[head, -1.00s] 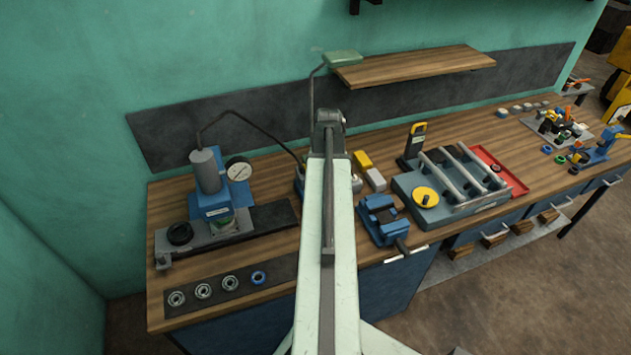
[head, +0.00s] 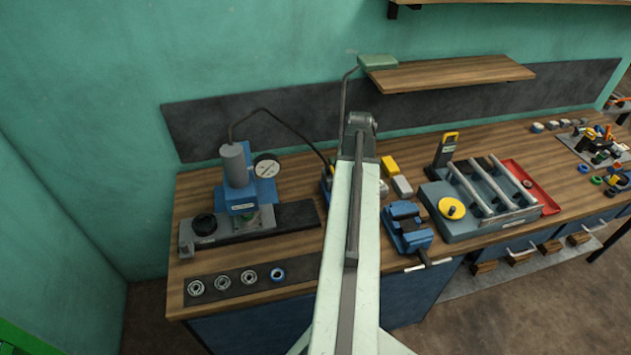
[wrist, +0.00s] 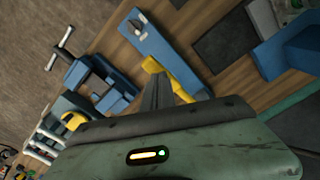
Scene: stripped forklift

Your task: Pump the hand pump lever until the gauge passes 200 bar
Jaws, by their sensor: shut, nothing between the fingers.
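The blue hand pump (head: 327,184) stands on the bench, mostly hidden behind my arm in the head view. In the wrist view its long blue body (wrist: 155,42) lies just ahead of my gripper (wrist: 158,88). A yellow part (wrist: 178,77) shows beside the fingers; I cannot tell whether it is the lever or a block behind. The fingers are shut and hold nothing. Whether they touch the pump is unclear. The white round gauge (head: 267,167) is on the blue press (head: 238,182); its reading is too small to make out. My arm hides the gripper in the head view.
A blue vise (head: 407,228) stands right of the pump, with yellow (head: 389,166) and grey (head: 402,187) blocks behind it. A black hose (head: 285,125) arches from press to pump. A wooden shelf (head: 450,72) overhangs the back.

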